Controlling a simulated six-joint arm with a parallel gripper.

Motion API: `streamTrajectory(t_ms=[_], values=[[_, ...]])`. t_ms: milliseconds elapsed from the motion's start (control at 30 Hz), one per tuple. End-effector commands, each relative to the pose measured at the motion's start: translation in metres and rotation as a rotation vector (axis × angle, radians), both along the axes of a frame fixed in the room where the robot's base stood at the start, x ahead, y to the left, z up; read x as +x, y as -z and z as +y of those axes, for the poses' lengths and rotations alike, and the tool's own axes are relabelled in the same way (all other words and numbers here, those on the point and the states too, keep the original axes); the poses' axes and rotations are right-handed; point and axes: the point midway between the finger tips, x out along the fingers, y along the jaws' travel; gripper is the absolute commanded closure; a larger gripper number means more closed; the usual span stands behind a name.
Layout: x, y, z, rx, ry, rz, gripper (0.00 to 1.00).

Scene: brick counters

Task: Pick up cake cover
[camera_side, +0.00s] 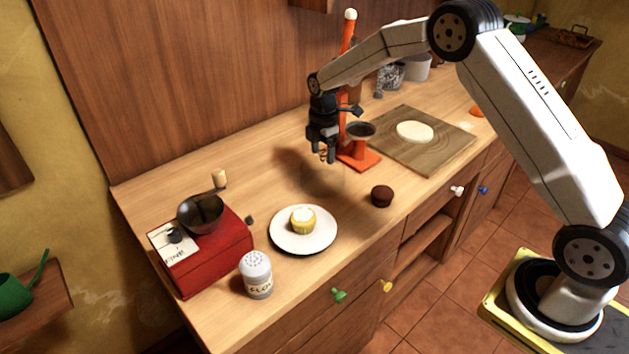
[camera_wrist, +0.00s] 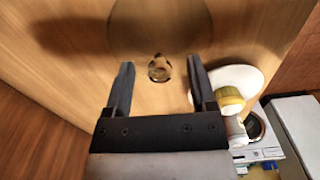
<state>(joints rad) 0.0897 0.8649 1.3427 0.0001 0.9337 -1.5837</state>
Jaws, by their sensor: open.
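The cake cover (camera_side: 337,183) is a clear, faint glass dome on the wooden counter, hard to make out in the side view. In the wrist view it is a round, slightly darker patch (camera_wrist: 160,25) with a small glassy amber knob. My gripper (camera_side: 326,156) points down over the cover, at the height of its knob. In the wrist view my gripper (camera_wrist: 160,65) is open, with the knob showing between its two fingertips. Neither finger clearly touches the knob. A white plate (camera_side: 285,243) with a yellow cupcake (camera_side: 303,220) stands to the front left.
An orange press (camera_side: 360,157) stands close to the right of my gripper. A brown muffin (camera_side: 381,195) sits near the front edge. A red grinder (camera_side: 225,249) and a flour shaker (camera_side: 256,275) are at left. A board (camera_side: 440,150) with dough (camera_side: 415,131) lies at right.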

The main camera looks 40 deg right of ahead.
Motion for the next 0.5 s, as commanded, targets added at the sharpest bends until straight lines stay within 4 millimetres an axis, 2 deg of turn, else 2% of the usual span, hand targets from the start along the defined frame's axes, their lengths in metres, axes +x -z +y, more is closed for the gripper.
streamTrajectory(t_ms=[133, 167, 300, 367, 400, 500], values=[[0.0, -0.0002, 0.0, 0.0, 0.0, 0.0, 0.28], [0.0, -0.0002, 0.0, 0.0, 0.0, 0.0, 0.31], [0.0, -0.0003, 0.0, 0.0, 0.0, 0.0, 0.76], [0.0001, -0.0003, 0.0, 0.0, 0.0, 0.0, 0.95], [0.0001, -0.0003, 0.0, 0.0, 0.0, 0.0, 1.0], [0.0001, -0.0003, 0.0, 0.0, 0.0, 0.0, 1.0]])
